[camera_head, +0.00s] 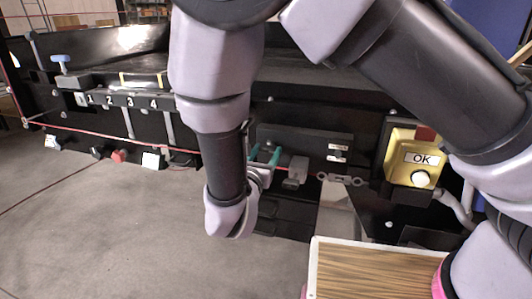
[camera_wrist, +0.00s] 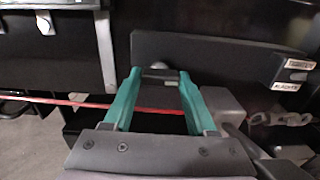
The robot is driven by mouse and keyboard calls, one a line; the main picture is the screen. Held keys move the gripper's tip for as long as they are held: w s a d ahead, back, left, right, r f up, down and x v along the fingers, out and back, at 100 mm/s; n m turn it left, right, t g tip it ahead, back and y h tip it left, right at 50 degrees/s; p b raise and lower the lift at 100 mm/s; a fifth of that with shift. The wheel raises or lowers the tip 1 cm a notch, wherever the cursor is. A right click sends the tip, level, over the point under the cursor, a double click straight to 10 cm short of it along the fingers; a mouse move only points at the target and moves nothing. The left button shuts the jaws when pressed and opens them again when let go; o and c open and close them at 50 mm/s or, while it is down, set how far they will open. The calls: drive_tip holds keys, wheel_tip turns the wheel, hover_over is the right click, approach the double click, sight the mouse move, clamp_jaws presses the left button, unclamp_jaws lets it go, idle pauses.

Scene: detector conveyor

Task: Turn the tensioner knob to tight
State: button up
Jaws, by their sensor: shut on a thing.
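My gripper (camera_head: 264,155) has teal fingers and reaches a dark plate (camera_head: 315,140) on the front of the conveyor. In the wrist view my gripper (camera_wrist: 160,73) has its fingertips on either side of a small grey knob (camera_wrist: 158,66), at the left part of the plate (camera_wrist: 225,60), and is shut on it. Most of the knob is hidden by the fingers, and its turn angle cannot be told. Two small white labels (camera_wrist: 300,64) sit at the plate's right end; their words are too small to read surely.
A red cord (camera_wrist: 70,102) runs across below the plate. A grey block (camera_head: 297,171) and metal links (camera_head: 340,179) are to the right. A yellow OK box (camera_head: 403,160) is further right. A wood-topped box (camera_head: 365,270) stands in front. The floor at left is free.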

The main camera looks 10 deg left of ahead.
drive_tip(key=o, duration=1.4)
drive_tip(key=shift+c, duration=0.2)
drive_tip(key=s, duration=1.1)
drive_tip(key=shift+a, duration=0.45)
